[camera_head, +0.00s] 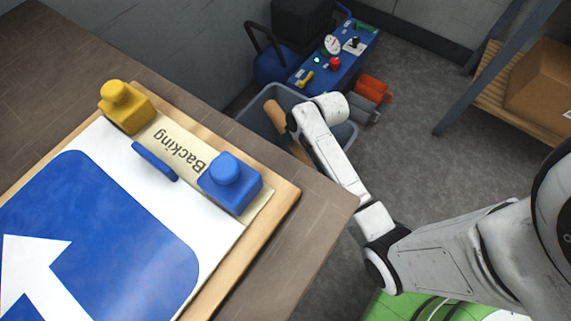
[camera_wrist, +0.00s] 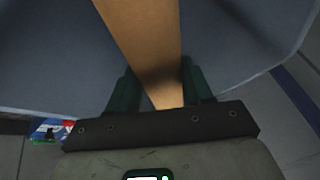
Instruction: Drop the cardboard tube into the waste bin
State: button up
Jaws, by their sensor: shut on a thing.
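The brown cardboard tube (camera_head: 275,115) shows over the waste bin in the head view, partly hidden by my arm. In the wrist view the tube (camera_wrist: 143,40) runs up from between the fingers to the top edge. My gripper (camera_wrist: 160,88) is shut on it, with a dark green finger on each side. In the head view the fingers are hidden behind my wrist. The grey-blue waste bin (camera_head: 345,134) stands on the floor beyond the table edge. The tube's far end is out of the wrist view.
The table (camera_head: 316,215) at the left holds a sign board (camera_head: 60,240) with yellow (camera_head: 126,107) and blue (camera_head: 230,182) blocks on it. A blue compressor (camera_head: 330,60) and orange and grey pieces (camera_head: 372,90) stand behind the bin. A shelf with a box (camera_head: 542,85) is right.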

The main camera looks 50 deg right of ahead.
jog(key=o, duration=1.2)
jog(key=shift+r, duration=0.1)
jog(key=p+v, duration=0.4)
jog(key=v, duration=0.6)
jog(key=shift+s+r, duration=0.2)
jog(key=shift+r, duration=0.1)
